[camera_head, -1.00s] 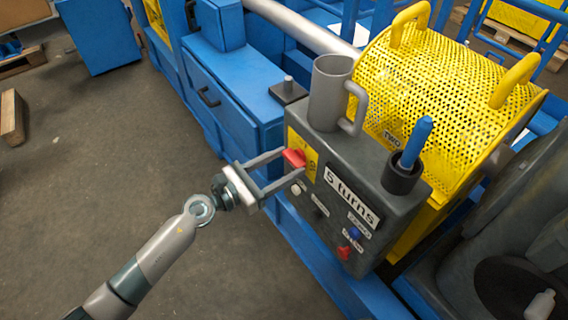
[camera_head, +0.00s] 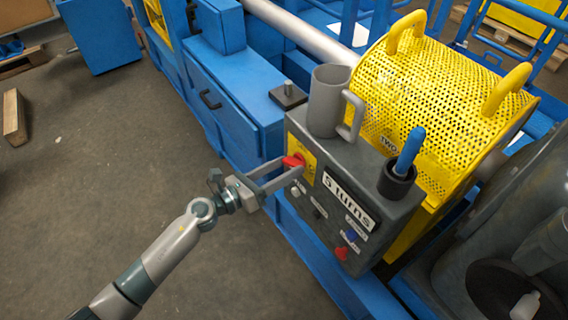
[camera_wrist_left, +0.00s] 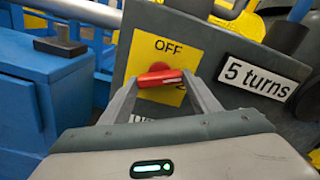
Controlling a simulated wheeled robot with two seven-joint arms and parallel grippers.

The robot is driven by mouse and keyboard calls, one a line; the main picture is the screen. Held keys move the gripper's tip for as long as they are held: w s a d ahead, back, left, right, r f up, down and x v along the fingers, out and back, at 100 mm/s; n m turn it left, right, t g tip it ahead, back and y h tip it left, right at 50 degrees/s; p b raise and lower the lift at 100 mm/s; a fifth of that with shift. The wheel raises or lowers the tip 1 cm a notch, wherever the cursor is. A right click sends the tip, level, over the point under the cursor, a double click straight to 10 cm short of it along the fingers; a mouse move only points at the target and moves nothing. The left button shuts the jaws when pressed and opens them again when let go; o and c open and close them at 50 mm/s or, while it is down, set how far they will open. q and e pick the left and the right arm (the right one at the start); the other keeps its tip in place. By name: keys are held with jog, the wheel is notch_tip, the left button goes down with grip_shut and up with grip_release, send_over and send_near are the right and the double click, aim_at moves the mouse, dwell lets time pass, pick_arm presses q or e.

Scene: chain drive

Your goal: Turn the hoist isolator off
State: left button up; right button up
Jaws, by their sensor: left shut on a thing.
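The hoist isolator is a red rotary handle (camera_head: 294,161) on a yellow plate (camera_head: 309,163) at the left end of the dark grey control box (camera_head: 338,206). My left gripper (camera_head: 287,169) is shut on the red handle. The left wrist view shows the handle (camera_wrist_left: 160,76) between the two fingers, lying nearly level with a slight tilt. The plate there reads OFF above the handle, and a numeral is partly visible below right. The fingers hide part of the plate's lower edge. My right gripper is not in view.
A grey mug (camera_head: 327,101) and a blue-handled tool in a black cup (camera_head: 401,180) stand on the box. Its face carries a "5 turns" label (camera_head: 348,200) and several small buttons. A yellow perforated guard (camera_head: 440,100) stands behind.

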pick_arm(q)
jog(key=n+p, duration=0.1)
jog(key=n, duration=0.1)
jog(key=shift+r+n+p, duration=0.15)
jog(key=shift+n+p, duration=0.2)
jog(key=shift+n, duration=0.05)
jog(key=n+p, duration=0.1)
jog(key=n, duration=0.1)
jog(key=shift+n+p, duration=0.35)
jog(key=shift+n, duration=0.05)
jog(key=n+p, duration=0.2)
jog(key=n, duration=0.2)
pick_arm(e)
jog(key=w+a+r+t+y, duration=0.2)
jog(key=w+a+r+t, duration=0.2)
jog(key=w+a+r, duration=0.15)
pick_arm(q)
jog(key=shift+n+p, duration=0.9)
jog(key=shift+n, duration=0.8)
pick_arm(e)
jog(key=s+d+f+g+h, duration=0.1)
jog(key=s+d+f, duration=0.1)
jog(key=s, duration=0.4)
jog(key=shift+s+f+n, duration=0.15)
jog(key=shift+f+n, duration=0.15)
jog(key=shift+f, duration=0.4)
pick_arm(q)
jog(key=shift+f, duration=0.2)
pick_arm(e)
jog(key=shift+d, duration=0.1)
